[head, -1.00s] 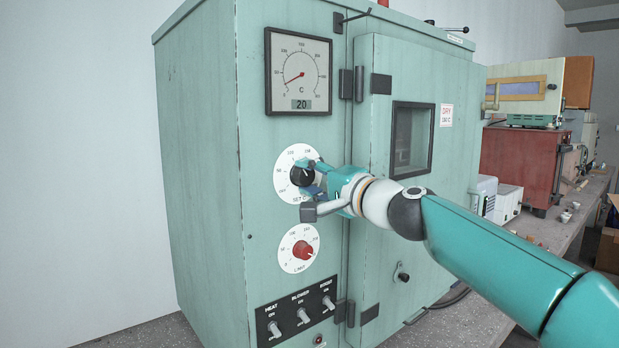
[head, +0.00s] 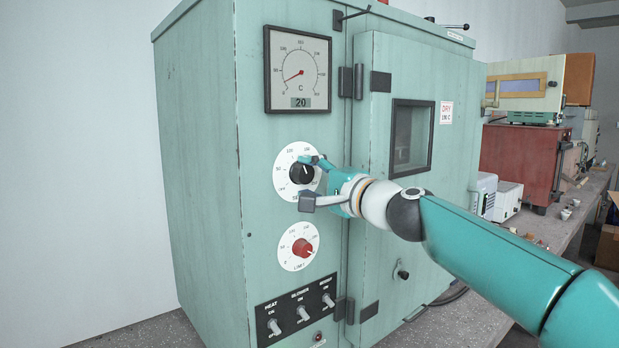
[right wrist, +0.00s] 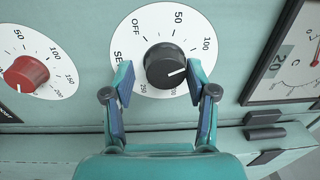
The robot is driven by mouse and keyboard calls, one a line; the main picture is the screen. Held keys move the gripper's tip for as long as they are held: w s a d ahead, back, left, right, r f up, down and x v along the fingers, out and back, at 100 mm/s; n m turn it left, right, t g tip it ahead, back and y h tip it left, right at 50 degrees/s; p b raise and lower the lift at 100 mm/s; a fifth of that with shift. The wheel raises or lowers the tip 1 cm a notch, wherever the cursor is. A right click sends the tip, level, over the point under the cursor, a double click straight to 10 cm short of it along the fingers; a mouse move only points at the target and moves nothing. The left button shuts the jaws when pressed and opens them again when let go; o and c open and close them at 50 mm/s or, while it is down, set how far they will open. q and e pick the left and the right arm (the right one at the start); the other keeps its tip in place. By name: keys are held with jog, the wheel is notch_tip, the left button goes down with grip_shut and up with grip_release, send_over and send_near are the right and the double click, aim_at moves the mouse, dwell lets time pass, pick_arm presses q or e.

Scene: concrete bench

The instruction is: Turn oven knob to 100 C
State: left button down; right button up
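The oven's black set knob (head: 302,173) sits on a white dial (head: 283,181) on the green front panel. The right wrist view shows this knob (right wrist: 164,66) close up. My right gripper (head: 311,181) is at the dial, one finger above and one below the knob in the head view. In the wrist view its fingers (right wrist: 159,84) straddle the knob, open, with a gap on the left. Contact on the right is unclear. My left gripper is out of view.
A red limit knob (head: 302,247) sits below, with a row of toggle switches (head: 302,313) under it. The temperature gauge (head: 299,70) above reads 20. The closed oven door (head: 425,245) is to the right, behind my arm.

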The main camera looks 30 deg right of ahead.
jog(key=shift+o, duration=0.2)
jog(key=shift+r, duration=0.15)
jog(key=shift+s, duration=0.2)
jog(key=s, duration=1.1)
jog(key=shift+s+d+f, duration=0.25)
jog(key=shift+d+f, duration=0.1)
jog(key=shift+f, duration=0.05)
